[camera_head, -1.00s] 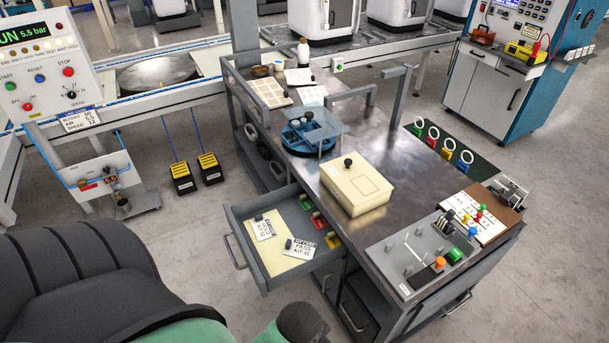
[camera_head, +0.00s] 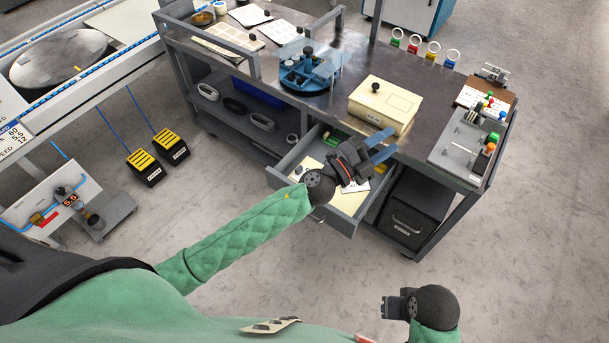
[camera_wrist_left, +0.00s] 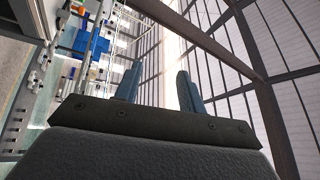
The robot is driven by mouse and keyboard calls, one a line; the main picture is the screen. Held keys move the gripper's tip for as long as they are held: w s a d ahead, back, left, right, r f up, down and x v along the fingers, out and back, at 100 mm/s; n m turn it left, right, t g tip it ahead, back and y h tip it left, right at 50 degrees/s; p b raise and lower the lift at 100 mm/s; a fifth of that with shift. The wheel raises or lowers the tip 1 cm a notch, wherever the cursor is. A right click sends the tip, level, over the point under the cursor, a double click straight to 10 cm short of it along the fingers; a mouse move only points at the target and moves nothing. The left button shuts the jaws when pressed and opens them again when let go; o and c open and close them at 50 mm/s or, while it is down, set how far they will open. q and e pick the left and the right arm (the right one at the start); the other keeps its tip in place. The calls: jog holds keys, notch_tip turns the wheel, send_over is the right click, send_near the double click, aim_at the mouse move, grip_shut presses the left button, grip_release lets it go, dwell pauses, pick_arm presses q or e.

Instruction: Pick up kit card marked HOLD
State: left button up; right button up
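The open drawer (camera_head: 283,180) under the bench has a cream bottom. A white card (camera_head: 357,187) in it is partly hidden by my left gripper; its marking cannot be read. Any other card there is hidden or too small to tell. My left gripper (camera_head: 388,144) is above the drawer, its blue fingers apart and pointing right toward the bench edge. In the left wrist view, the same gripper (camera_wrist_left: 160,72) is open with nothing between the fingers. My right gripper (camera_head: 386,306) is low at the front, away from the bench; its fingers are not clear.
A cream box (camera_head: 386,103) with a black knob stands on the bench above the drawer. A blue round fixture (camera_head: 308,72) is left of it and a grey control panel (camera_head: 466,145) right. A black cabinet (camera_head: 410,213) is below. Floor in front is clear.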

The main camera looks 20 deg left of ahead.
pick_arm(q)
jog(key=s+d+f+m+g+h, duration=0.1)
jog(key=d+f+m+g+h, duration=0.25)
jog(key=m+g, duration=0.4)
jog(key=m+g+y, duration=0.7)
jog(key=m+y, duration=0.2)
jog(key=y, duration=1)
send_over(299, 168)
jog(key=shift+h, duration=0.25)
jog(key=f, duration=1.7)
jog(key=shift+d+f, duration=0.2)
jog(key=shift+f, duration=0.2)
jog(key=shift+a+f, duration=0.1)
jog(key=shift+a, duration=0.25)
jog(key=shift+w+a+f+p, duration=0.1)
jog(key=shift+f+p, duration=0.15)
jog(key=shift+p, duration=0.1)
jog(key=shift+f, duration=0.8)
jog(key=f+p, duration=0.2)
jog(key=f, duration=0.2)
jog(key=shift+d+f, duration=0.2)
jog(key=shift+f, duration=0.5)
pick_arm(e)
notch_tip(299, 168, down, 10)
jog(key=w, duration=0.2)
jog(key=shift+d, duration=0.25)
